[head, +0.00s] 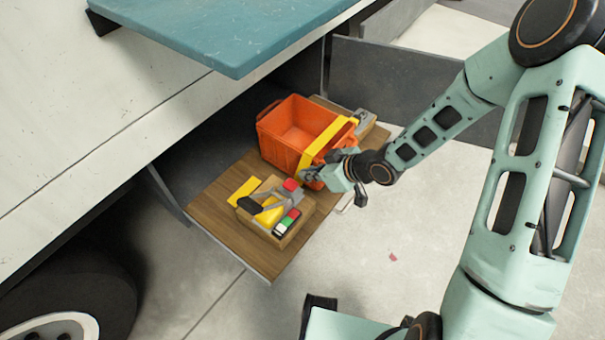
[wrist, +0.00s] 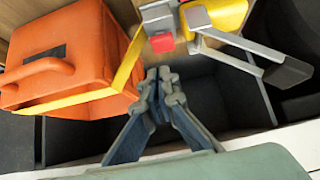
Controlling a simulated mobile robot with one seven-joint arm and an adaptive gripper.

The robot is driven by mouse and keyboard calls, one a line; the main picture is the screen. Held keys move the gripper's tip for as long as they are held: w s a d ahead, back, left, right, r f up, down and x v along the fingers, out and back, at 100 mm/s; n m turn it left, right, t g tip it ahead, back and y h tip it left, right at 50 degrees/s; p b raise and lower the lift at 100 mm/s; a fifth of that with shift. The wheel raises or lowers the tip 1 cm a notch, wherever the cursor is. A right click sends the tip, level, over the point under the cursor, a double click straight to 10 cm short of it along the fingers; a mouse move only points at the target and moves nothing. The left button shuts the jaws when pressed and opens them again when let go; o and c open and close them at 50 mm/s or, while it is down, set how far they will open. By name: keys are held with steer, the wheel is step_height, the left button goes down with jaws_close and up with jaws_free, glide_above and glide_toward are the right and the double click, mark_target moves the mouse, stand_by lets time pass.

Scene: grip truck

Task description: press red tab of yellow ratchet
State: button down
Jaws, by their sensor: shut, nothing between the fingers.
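The yellow ratchet (head: 268,213) sits on a wooden block, with grey metal arms, yellow parts and a black-tipped handle. Its red tab (head: 291,185) stands up at its far right end in the head view. In the wrist view the red tab (wrist: 162,43) shows near the top, beside the ratchet's grey and yellow body (wrist: 228,13). My gripper (wrist: 160,75) is shut and empty; its tips appear just below the tab in that picture, with a visible gap. In the head view my gripper (head: 308,174) is right of the tab, against the crate's near corner.
An orange crate (head: 287,155) with a yellow strap (head: 335,143) stands behind the ratchet on a wooden deck (head: 213,203). It is close to my gripper. A teal panel (head: 235,45) overhangs at upper left. Pale floor lies open at right.

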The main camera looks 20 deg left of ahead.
steer(key=p+v, duration=0.2)
steer(key=v, duration=0.4)
stand_by(0.7)
